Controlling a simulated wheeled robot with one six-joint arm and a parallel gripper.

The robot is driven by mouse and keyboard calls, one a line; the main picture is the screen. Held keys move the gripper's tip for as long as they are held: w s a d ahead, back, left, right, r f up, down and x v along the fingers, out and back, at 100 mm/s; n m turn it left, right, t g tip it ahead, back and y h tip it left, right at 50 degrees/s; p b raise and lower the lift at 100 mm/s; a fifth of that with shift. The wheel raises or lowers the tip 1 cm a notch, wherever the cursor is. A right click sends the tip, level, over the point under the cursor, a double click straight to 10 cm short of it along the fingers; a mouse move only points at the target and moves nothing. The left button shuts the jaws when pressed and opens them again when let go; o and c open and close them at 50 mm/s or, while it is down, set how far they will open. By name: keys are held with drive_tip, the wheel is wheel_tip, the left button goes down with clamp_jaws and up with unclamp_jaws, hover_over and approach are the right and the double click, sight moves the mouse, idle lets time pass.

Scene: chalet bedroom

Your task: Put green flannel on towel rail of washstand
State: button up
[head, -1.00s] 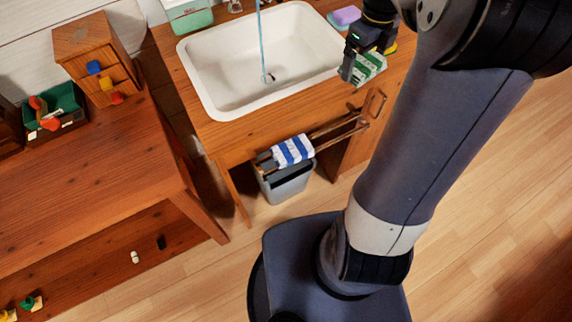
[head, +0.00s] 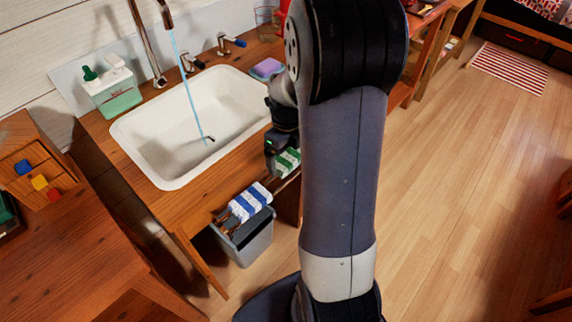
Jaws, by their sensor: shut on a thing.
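The green-and-white striped flannel (head: 288,161) is held in my gripper (head: 273,158), to the right of the sink and near the washstand's front edge. My arm hides part of the flannel and the fingertips. The washstand (head: 222,172) is wooden, with a white sink. Its towel rail (head: 284,184) runs along the front, just below the flannel in the picture; I cannot tell whether they touch. A blue-and-white striped cloth (head: 250,201) hangs over the left part of the rail. My arm hides the right end of the rail.
A grey bin (head: 245,241) stands under the rail. Water (head: 187,90) runs from the tap into the sink. A purple sponge (head: 267,69) and a green dispenser caddy (head: 113,93) sit on the washstand. A wooden table (head: 60,245) stands at left.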

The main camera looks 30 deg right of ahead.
sight(287, 164)
drive_tip(key=shift+f, duration=2.15)
drive_tip(key=shift+f+b, duration=0.2)
drive_tip(key=shift+b, duration=0.15)
drive_tip(key=o, duration=0.7)
drive_tip(key=shift+r, duration=0.1)
wheel_tip(287, 164, up, 12)
drive_tip(key=shift+r+p, duration=0.15)
drive_tip(key=shift+p, duration=0.6)
